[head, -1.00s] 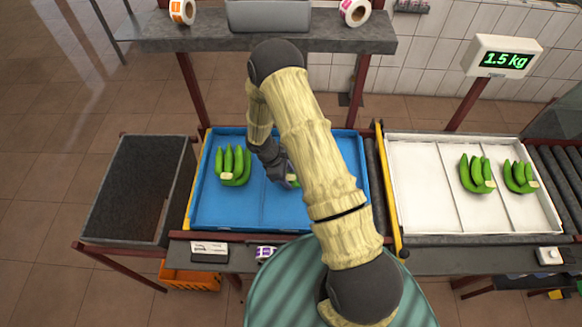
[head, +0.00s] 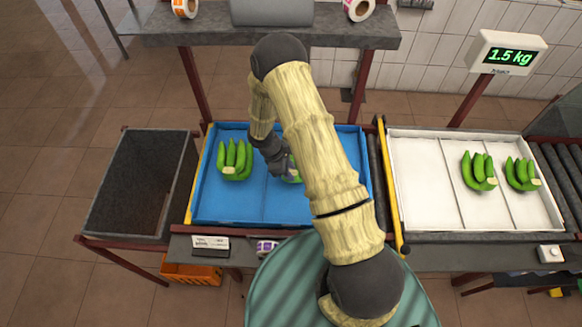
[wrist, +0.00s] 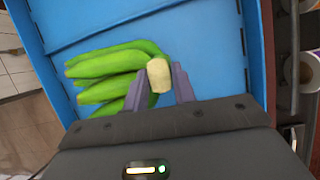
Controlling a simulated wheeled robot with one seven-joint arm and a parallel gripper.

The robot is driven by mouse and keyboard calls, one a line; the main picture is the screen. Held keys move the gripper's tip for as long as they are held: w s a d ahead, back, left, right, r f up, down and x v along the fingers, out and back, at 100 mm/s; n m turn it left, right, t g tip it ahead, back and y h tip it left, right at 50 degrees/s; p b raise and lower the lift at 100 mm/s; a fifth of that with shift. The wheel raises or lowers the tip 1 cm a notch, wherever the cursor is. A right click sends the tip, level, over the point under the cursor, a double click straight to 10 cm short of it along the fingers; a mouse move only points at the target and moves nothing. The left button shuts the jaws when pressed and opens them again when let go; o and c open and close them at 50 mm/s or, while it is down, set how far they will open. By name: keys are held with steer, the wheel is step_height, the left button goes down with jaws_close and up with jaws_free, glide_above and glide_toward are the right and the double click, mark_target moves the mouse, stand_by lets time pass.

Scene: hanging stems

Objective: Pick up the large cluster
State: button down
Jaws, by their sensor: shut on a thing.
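My gripper (wrist: 158,84) is shut on the pale crown of a green banana cluster (wrist: 105,70) in the wrist view. Its several fingers stretch left over the blue tray (wrist: 200,45). In the head view my arm hides most of this cluster; a bit of green (head: 293,174) shows by my gripper (head: 285,170) in the tray's right part. Whether it touches the tray floor I cannot tell. Another green cluster (head: 236,160) lies in the left part of the blue tray, apart from my gripper.
A white tray (head: 420,185) at the right holds two clusters (head: 479,171) (head: 522,174) below a scale display (head: 506,53) reading 1.5 kg. An empty dark tray (head: 140,185) stands at the left. A shelf (head: 320,40) with label rolls crosses behind.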

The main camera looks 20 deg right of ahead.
steer(key=shift+w+r, duration=0.1)
steer(key=shift+r, duration=0.1)
steer(key=shift+a+r+b, duration=0.1)
steer(key=shift+r+b, duration=0.3)
steer(key=shift+r, duration=0.15)
step_height(320, 180, up, 9)
steer(key=b, duration=0.2)
steer(key=shift+f+b, duration=0.2)
steer(key=shift+b, duration=0.2)
steer(key=shift+f, duration=0.1)
stand_by(0.6)
steer(key=w+f+m+g+y+b, duration=0.1)
steer(key=w+m+g+y+b, duration=0.2)
steer(key=m, duration=1.4)
steer(key=w+y+b, duration=0.2)
steer(key=w+b, duration=0.1)
steer(key=shift+w+f, duration=0.15)
steer(key=shift+w, duration=0.05)
steer(key=shift+w+d, duration=0.1)
steer(key=shift+d, duration=0.1)
steer(key=shift+f, duration=0.1)
